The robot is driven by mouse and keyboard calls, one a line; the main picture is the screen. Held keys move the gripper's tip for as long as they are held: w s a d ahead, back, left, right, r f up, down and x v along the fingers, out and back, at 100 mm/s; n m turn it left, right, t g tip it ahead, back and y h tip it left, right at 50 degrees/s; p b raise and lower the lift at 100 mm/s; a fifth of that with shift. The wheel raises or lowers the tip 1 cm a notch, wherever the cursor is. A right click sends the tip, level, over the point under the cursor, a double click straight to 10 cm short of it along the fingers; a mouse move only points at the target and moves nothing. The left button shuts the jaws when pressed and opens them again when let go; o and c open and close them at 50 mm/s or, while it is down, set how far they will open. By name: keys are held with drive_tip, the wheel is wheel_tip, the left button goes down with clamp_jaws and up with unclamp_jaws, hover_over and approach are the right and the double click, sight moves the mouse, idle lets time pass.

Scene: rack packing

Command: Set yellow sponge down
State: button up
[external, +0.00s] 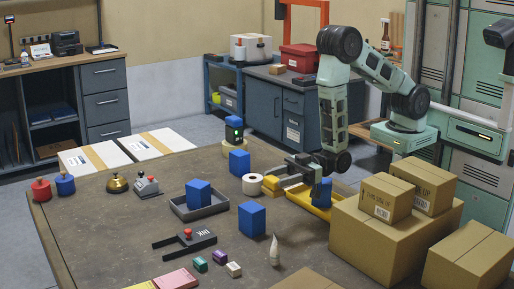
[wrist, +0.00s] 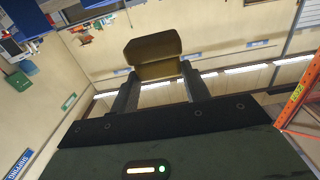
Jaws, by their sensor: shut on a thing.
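The yellow sponge (external: 271,184) is a small block at the tips of my gripper (external: 280,181), above the table right of the white tape roll. My gripper reaches leftward, roughly level, and is shut on the sponge. In the wrist view the sponge (wrist: 153,56) looks dark yellow and sits between the two fingertips of my gripper (wrist: 158,72). The brown table (external: 150,218) lies below. I cannot tell how far the sponge is above it.
A yellow tray (external: 308,201) with a blue block (external: 322,192) is just right of the sponge. A white tape roll (external: 252,184) is close on its left. Blue blocks (external: 251,218) stand nearby. Cardboard boxes (external: 375,234) crowd the right. Some table is clear at front left.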

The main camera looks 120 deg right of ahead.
drive_tip(key=s+d+b, duration=0.3)
drive_tip(key=d+b, duration=0.1)
drive_tip(key=d, duration=0.8)
drive_tip(key=s+d+b, duration=0.4)
drive_tip(key=d, duration=0.8)
drive_tip(key=s+d+f+b, duration=0.1)
drive_tip(key=s+d+b, duration=0.2)
drive_tip(key=s+d, duration=0.3)
drive_tip(key=s+d+f+m+h+b, duration=0.1)
drive_tip(key=s+d+b, duration=0.3)
drive_tip(key=s, duration=1)
drive_tip(key=d, duration=0.3)
drive_tip(key=shift+s+d+h, duration=0.15)
drive_tip(key=shift+s+h, duration=0.1)
drive_tip(key=shift+h, duration=0.05)
drive_tip(key=shift+f, duration=0.1)
drive_tip(key=shift+f+b, duration=0.8)
drive_tip(key=shift+f, duration=4)
